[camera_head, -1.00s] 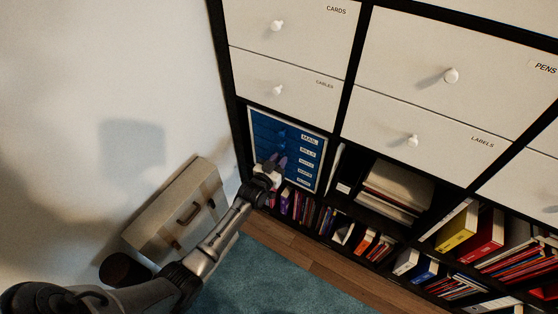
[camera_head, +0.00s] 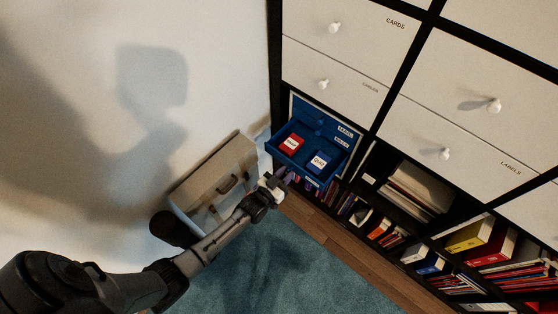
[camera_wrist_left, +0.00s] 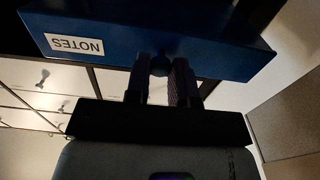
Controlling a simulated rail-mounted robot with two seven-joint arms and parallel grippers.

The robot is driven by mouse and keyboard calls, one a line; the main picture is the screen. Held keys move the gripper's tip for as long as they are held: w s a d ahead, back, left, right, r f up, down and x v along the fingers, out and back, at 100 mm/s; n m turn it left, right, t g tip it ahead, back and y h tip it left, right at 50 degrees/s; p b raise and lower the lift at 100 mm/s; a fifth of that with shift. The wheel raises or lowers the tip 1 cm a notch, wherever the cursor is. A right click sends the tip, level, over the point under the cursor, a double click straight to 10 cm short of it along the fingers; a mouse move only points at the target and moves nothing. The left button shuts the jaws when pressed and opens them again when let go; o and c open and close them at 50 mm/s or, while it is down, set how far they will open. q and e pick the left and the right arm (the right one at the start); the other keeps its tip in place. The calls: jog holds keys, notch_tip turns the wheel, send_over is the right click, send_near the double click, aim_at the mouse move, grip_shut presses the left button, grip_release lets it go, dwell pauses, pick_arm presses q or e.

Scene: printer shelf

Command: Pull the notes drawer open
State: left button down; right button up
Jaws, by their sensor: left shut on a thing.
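The notes drawer (camera_head: 301,157) is a blue drawer in the small blue cabinet in the shelf. It stands pulled well out, with a red box (camera_head: 291,144) and a blue box (camera_head: 318,162) with white labels inside. In the left wrist view its blue front (camera_wrist_left: 200,52) carries a NOTES label (camera_wrist_left: 75,45), upside down. My left gripper (camera_head: 279,178) is at the drawer's front. The left wrist view shows its two fingers (camera_wrist_left: 166,80) shut on the dark round knob (camera_wrist_left: 158,68). My right gripper is not in view.
White drawers with round knobs, such as the cables drawer (camera_head: 328,78), are above. Books and binders (camera_head: 470,234) fill shelves to the right. A beige case (camera_head: 215,185) and a dark round bin (camera_head: 170,229) stand left by the wall. Teal carpet (camera_head: 300,265) is clear in front.

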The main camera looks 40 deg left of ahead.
pick_arm(q)
jog(key=shift+s, duration=0.5)
jog(key=c, duration=1)
grip_release()
jog(key=s+p, duration=0.1)
jog(key=s, duration=0.3)
jog(key=s+p, duration=0.2)
jog(key=s, duration=0.3)
jog(key=s+a+p, duration=0.1)
jog(key=s+p, duration=0.1)
jog(key=s, duration=0.2)
jog(key=shift+s, duration=0.4)
